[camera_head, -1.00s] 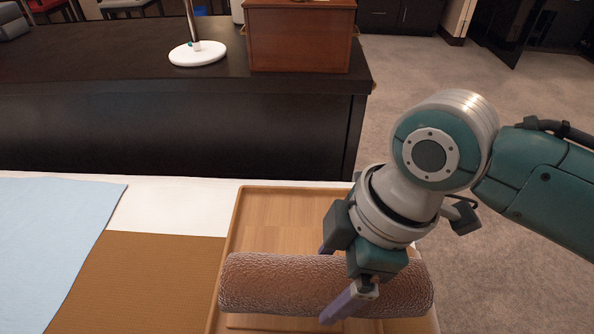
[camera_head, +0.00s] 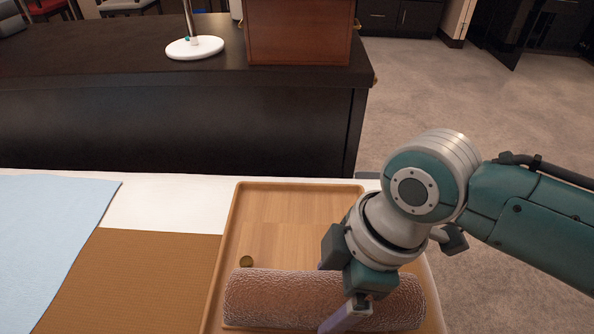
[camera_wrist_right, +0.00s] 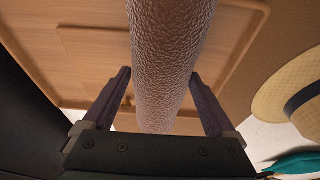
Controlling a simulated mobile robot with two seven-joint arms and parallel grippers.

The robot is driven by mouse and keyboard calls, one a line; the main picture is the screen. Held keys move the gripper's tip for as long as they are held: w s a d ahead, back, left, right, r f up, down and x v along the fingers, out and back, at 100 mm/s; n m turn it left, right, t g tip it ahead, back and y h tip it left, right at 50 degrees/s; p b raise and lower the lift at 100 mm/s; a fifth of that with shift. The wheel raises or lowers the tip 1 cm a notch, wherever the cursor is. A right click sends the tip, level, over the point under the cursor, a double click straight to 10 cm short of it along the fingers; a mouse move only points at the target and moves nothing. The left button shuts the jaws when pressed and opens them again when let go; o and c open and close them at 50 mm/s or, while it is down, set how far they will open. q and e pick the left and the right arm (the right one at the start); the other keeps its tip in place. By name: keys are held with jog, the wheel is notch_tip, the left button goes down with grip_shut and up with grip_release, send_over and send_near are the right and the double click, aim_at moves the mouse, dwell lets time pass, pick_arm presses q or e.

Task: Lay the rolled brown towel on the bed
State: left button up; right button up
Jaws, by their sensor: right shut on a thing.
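The rolled brown towel (camera_head: 290,298) lies crosswise over the near part of a wooden tray (camera_head: 232,215) in the head view. My right gripper (camera_head: 335,297) straddles the roll right of its middle, one finger on each side, shut on it. In the right wrist view the towel (camera_wrist_right: 168,60) runs between the two fingers of the gripper (camera_wrist_right: 162,95). I cannot tell whether the towel touches the tray. The bed (camera_head: 160,205) shows white, with a brown cover (camera_head: 140,280) left of the tray. My left gripper is not in view.
A light blue cloth (camera_head: 45,240) lies at the far left. A dark counter (camera_head: 180,125) with a wooden box (camera_head: 300,30) stands behind. A straw hat (camera_wrist_right: 285,90) shows in the wrist view.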

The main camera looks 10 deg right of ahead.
jog(key=o, duration=1.2)
jog(key=shift+r, duration=0.1)
jog(key=w+p+v, duration=0.1)
jog(key=p+v, duration=0.5)
jog(key=v, duration=0.7)
jog(key=s+d+r+m+t+h, duration=0.1)
jog(key=s+d+m, duration=0.1)
jog(key=s+m, duration=0.2)
jog(key=s+d+r+m+h, duration=0.1)
jog(key=s+m, duration=0.3)
jog(key=s+d+r+m+t, duration=0.1)
jog(key=s+d+m, duration=0.1)
jog(key=s+m, duration=0.2)
jog(key=shift+d+r+m+t+h, duration=0.3)
jog(key=shift+r+m+h, duration=0.1)
